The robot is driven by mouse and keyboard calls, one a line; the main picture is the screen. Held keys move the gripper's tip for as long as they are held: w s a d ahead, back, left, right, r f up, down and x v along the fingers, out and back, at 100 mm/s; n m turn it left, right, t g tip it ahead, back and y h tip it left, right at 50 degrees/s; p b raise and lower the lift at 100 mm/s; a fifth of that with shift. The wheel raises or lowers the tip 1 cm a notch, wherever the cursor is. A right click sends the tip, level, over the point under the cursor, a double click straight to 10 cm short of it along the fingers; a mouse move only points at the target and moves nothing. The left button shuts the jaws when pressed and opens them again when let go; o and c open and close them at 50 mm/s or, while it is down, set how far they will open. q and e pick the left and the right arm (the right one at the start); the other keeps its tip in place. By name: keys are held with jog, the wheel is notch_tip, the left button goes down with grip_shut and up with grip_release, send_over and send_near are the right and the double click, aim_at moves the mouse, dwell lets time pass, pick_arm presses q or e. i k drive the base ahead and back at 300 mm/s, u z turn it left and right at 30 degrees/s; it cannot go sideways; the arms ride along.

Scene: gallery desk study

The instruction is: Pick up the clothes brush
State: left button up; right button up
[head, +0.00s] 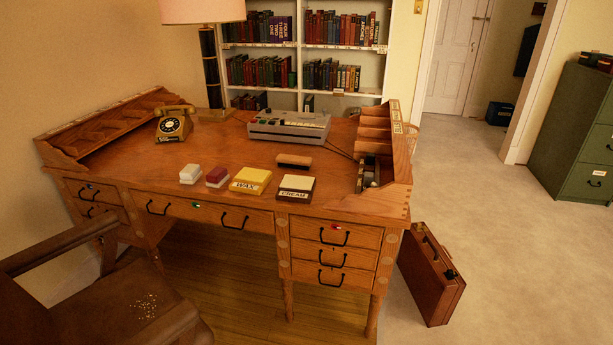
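A small brown wooden-backed block (294,161), which looks like the clothes brush, lies on the desk (140,170) toward its right side. It lies behind the box labelled CREAM and in front of the grey machine. Its bristles cannot be made out at this size. Nothing is touching it from above. Neither of my grippers is in view.
Near the desk's front edge are a white block (190,174), a dark red block (217,177), a yellow WAX box (250,181) and a CREAM box (296,188). A grey machine (289,126), telephone (173,124), chair (100,290) and briefcase (432,275) also show.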

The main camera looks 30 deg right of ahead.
aim_at(287, 161)
jog(key=u, duration=0.15)
jog(key=k, duration=0.5)
jog(key=z, duration=1.35)
jog(key=i, duration=0.95)
jog(key=u, duration=0.5)
jog(key=i, duration=0.8)
jog(key=u, duration=0.9)
